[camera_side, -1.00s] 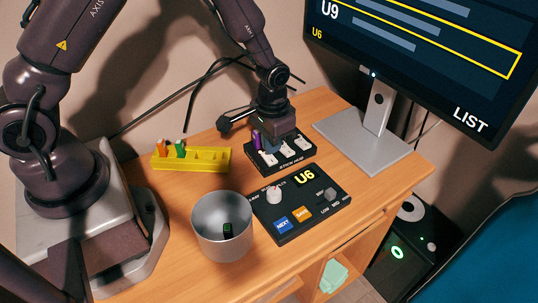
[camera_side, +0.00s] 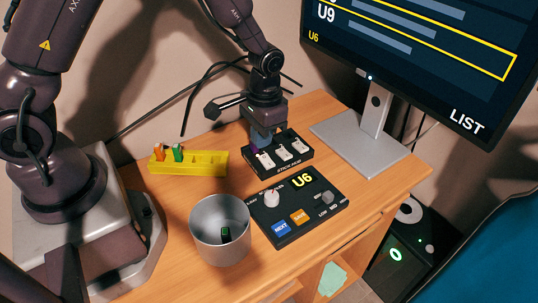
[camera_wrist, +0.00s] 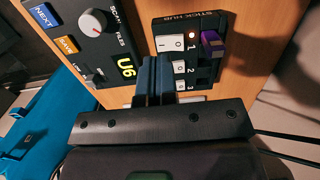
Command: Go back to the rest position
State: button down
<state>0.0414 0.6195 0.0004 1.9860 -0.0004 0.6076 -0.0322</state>
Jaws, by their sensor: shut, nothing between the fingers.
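My gripper (camera_side: 262,138) is shut and empty above the left part of the black stick hub (camera_side: 304,152) in the side view. In the wrist view its dark blue fingers (camera_wrist: 152,78) are together, beside the hub's white switches (camera_wrist: 170,44). A purple stick (camera_wrist: 211,44) stands in the hub at the place marked 1, with a small light lit near it. In the side view the purple stick is mostly hidden by my gripper. Whether the fingers touch the hub cannot be told.
A yellow rack (camera_side: 208,163) holds an orange stick (camera_side: 160,152) and a green stick (camera_side: 178,152). A grey metal cup (camera_side: 219,252) holds a dark stick (camera_side: 226,235). A black control panel (camera_side: 300,205) reads U6. A monitor (camera_side: 430,60) stands at the right on a grey foot (camera_side: 365,155).

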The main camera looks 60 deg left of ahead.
jog(key=s+r+t, duration=0.3)
jog(key=s+r, duration=0.5)
jog(key=r, duration=0.4)
jog(key=s+a+r+t, duration=0.1)
jog(key=s+r+t, duration=0.2)
jog(key=s+r, duration=0.5)
notch_tip(320, 180, up, 5)
jog(key=shift+s+a+f, duration=0.15)
jog(key=shift+s+a, duration=0.1)
